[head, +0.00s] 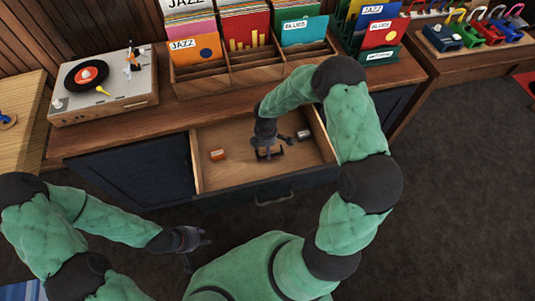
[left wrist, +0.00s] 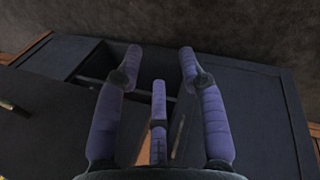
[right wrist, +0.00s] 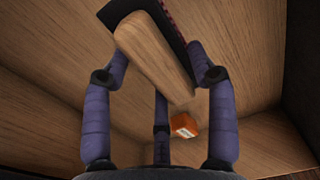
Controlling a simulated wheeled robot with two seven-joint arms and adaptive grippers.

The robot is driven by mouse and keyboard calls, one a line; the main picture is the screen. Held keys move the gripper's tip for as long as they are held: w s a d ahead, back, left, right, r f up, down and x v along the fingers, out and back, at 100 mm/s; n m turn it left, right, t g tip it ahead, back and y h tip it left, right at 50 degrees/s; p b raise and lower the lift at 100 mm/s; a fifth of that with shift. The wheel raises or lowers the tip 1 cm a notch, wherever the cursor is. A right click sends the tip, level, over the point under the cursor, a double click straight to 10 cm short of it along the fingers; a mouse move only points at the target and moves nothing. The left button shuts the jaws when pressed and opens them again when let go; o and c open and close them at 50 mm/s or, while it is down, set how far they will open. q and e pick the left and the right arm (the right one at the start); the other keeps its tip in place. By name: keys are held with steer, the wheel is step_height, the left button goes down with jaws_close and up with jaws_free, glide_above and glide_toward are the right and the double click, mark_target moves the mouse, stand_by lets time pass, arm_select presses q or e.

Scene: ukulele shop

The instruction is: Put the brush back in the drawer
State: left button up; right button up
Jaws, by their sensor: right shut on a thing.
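The brush (right wrist: 155,58) has a pale wooden back and a dark edge. In the right wrist view it lies between the fingers of my right gripper (right wrist: 158,75), which is shut on it. In the head view this gripper (head: 268,153) is inside the open drawer (head: 245,177), low over its floor, and largely hides the brush. I cannot tell whether the brush touches the floor. My left gripper (head: 192,241) is outside the drawer, in front of the cabinet to the left. Its fingers are apart and empty in the left wrist view (left wrist: 158,75).
The drawer also holds a small orange box (head: 217,154) at the left and a small silver-grey item (head: 303,134) at the right. Above it, the countertop carries a record player (head: 108,85) and a wooden record rack (head: 200,77).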

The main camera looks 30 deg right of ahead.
steer(key=shift+w+d+f, duration=0.1)
steer(key=shift+d+f, duration=0.25)
steer(key=shift+f, duration=0.15)
steer(key=shift+d+f+b, duration=0.1)
steer(key=shift+f+b, duration=1)
steer(key=shift+f, duration=0.4)
steer(key=shift+f, duration=0.1)
steer(key=shift+f, duration=0.1)
steer(key=o, duration=1.1)
step_height(320, 180, up, 12)
steer(key=p, duration=0.5)
steer(key=shift+r, duration=0.2)
